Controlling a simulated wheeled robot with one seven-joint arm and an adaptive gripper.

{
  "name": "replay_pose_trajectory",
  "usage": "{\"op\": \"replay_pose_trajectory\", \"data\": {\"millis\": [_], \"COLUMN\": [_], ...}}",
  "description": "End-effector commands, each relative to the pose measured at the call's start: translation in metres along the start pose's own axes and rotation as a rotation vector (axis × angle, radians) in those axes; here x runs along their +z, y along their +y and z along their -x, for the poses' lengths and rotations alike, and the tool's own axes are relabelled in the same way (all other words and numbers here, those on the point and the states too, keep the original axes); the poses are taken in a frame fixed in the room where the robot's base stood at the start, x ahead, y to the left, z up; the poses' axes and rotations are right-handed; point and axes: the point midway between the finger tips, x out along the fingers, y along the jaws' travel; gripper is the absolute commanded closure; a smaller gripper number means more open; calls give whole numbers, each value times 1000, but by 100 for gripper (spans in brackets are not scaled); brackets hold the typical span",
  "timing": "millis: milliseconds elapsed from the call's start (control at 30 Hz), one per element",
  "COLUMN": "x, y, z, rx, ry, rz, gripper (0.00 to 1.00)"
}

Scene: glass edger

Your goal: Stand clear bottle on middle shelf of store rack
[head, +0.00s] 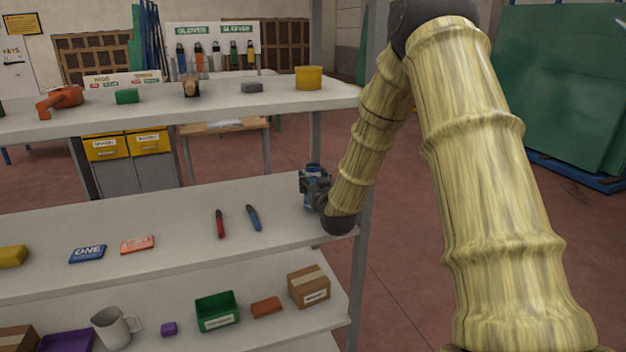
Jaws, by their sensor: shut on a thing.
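The store rack has three shelves in view. Its middle shelf (180,222) is white. My gripper (309,188) is at the right end of the middle shelf, near the right post, and is shut on a bottle (313,169). The bottle looks upright, with a blue top above the fingers and a bluish part below them. The fingers hide its middle. I cannot tell whether its base touches the shelf or is slightly above it.
On the middle shelf lie a blue tool (253,217), a red tool (220,223), an orange packet (137,244) and a blue packet (87,253). The rack's right post (358,280) is close to my arm.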

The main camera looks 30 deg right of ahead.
Motion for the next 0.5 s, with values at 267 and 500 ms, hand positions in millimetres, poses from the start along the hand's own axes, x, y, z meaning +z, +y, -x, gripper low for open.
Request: {"op": "replay_pose_trajectory", "data": {"millis": [267,500], "x": [2,4], "y": [-1,-1], "z": [0,0], "rx": [-1,-1], "ry": [2,1], "rz": [0,0], "gripper": [85,33]}}
